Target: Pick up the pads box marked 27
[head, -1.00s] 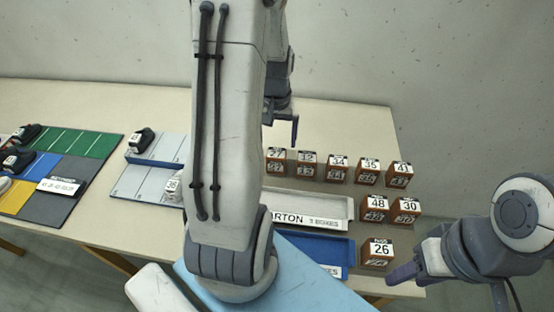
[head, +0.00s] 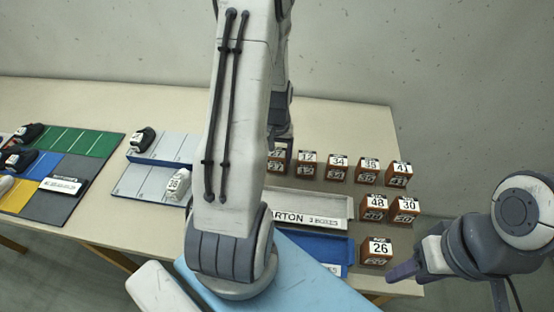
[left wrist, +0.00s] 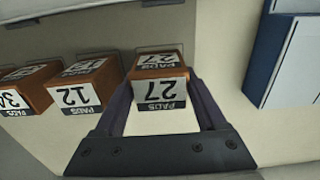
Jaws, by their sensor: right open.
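The pads box marked 27 (left wrist: 160,92) is a brown box with a white label, upside down in the left wrist view. In the head view its top (head: 276,155) shows partly beside my left gripper (head: 278,142). In the left wrist view my left gripper (left wrist: 160,90) has one finger on each side of this box, with the fingertips close to its sides. I cannot tell whether the fingers press on it. My right gripper (head: 408,264) is open and empty at the lower right, next to the box marked 26 (head: 377,250).
The box marked 12 (head: 307,163) stands just right of box 27, followed by boxes 34, 35 and 41 in a row. Boxes 48 (head: 375,207) and 30 (head: 405,209) stand nearer. A grey carton tray (head: 300,204) and blue tray (head: 325,247) lie in front.

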